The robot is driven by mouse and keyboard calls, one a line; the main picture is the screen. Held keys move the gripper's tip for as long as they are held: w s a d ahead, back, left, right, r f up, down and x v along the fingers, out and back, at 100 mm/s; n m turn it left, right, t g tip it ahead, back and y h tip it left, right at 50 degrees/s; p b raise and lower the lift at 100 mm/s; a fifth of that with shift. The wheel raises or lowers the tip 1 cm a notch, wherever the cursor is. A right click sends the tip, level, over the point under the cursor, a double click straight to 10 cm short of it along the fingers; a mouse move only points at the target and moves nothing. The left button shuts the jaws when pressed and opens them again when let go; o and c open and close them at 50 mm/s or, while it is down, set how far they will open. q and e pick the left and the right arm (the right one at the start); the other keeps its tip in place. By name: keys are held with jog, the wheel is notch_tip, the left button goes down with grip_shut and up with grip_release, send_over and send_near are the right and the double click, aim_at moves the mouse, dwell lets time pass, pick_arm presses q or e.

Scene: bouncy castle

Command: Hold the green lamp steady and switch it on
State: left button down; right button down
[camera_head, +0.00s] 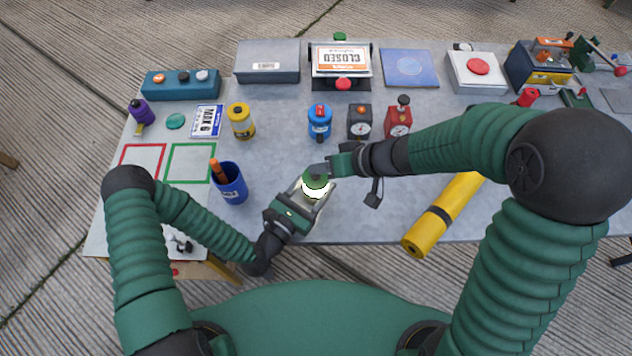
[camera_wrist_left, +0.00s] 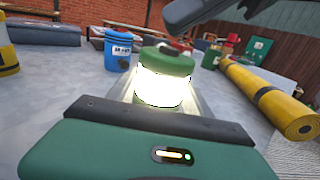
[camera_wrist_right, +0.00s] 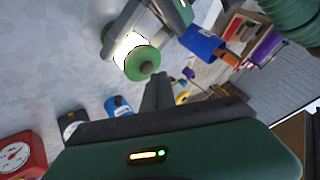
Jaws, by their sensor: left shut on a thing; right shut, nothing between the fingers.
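The green lamp (camera_head: 316,185) stands upright near the table's front edge, with its pale band glowing brightly. It also shows glowing in the left wrist view (camera_wrist_left: 165,80) and, with a knob on its green cap, in the right wrist view (camera_wrist_right: 141,62). My left gripper (camera_head: 309,194) is shut around the lamp's body from the front left. My right gripper (camera_head: 322,170) is shut and empty, its tips just above and beside the lamp's cap; it also shows at the top of the left wrist view (camera_wrist_left: 205,12). I cannot tell whether it touches the cap.
A blue cup (camera_head: 231,186) with an orange-handled item stands left of the lamp. A yellow roll (camera_head: 443,216) lies to the right. A blue canister (camera_head: 319,122), a dark gauge box (camera_head: 359,122) and a red gauge box (camera_head: 398,121) stand behind.

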aim_at(320, 176)
pick_arm(q)
jog(key=shift+c, duration=1.8)
grip_release()
pick_arm(e)
notch_tip(320, 176, up, 6)
jog(key=shift+f, duration=0.1)
pick_arm(q)
jog(key=shift+s, duration=0.1)
